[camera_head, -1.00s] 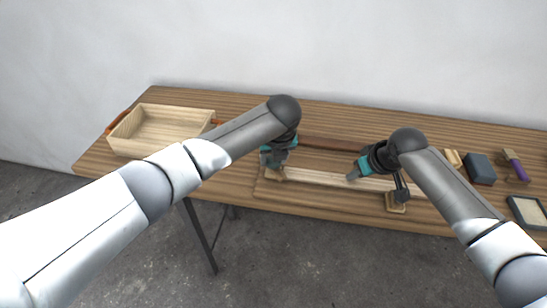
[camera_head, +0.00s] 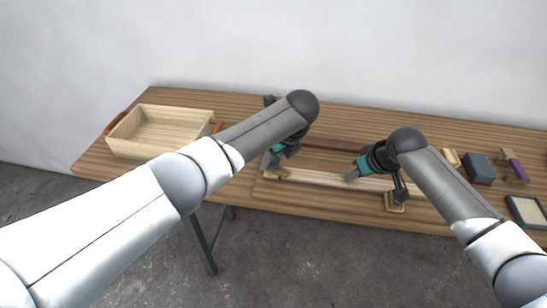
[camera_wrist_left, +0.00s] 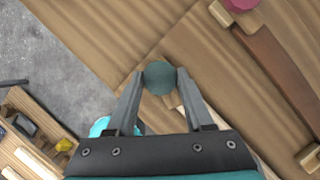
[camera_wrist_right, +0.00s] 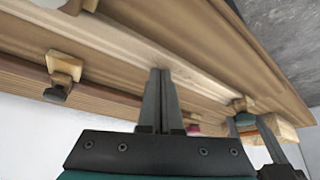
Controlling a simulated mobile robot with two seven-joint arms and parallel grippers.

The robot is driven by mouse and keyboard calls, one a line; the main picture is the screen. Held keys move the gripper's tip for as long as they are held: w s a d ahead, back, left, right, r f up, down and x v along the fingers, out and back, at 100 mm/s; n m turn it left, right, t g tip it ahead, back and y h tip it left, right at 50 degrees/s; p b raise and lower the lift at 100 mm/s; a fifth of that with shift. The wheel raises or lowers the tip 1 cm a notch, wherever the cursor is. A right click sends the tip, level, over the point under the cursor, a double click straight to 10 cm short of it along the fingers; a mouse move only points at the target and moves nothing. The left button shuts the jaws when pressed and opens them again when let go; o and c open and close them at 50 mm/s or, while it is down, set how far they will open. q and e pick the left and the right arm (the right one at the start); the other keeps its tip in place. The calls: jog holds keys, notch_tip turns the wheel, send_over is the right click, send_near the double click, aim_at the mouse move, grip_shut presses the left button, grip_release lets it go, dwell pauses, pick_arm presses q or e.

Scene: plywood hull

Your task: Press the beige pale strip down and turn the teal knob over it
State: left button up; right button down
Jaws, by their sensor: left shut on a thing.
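The beige pale strip (camera_head: 322,179) lies along the front of the wooden board, and it also shows in the right wrist view (camera_wrist_right: 124,43). The round teal knob (camera_wrist_left: 160,77) sits between the fingertips of my left gripper (camera_wrist_left: 160,84), which is shut on it at the strip's left end. In the head view my left gripper (camera_head: 270,163) largely hides the knob. My right gripper (camera_head: 351,177) has its fingers together, tips down at the pale strip; in the right wrist view the shut fingertips (camera_wrist_right: 160,72) appear against it.
A dark brown strip (camera_head: 335,143) lies behind the pale one, with a crimson knob (camera_wrist_left: 240,4) near its end. A wooden clip with a black knob (camera_wrist_right: 56,93) shows in the right wrist view. A wooden tray (camera_head: 140,150) stands left; a dark block (camera_head: 480,168) lies right.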

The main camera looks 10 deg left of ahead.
aim_at(274, 160)
jog(key=shift+d+f, duration=0.1)
jog(key=shift+f, duration=0.05)
pick_arm(q)
jog(key=shift+n+g+y, duration=0.4)
jog(key=shift+n, duration=1.1)
jog(key=o, duration=1.1)
jog(key=shift+o, duration=0.2)
jog(key=shift+w, duration=0.1)
jog(key=shift+r, duration=3.5)
pick_arm(e)
jog(key=shift+s, duration=0.1)
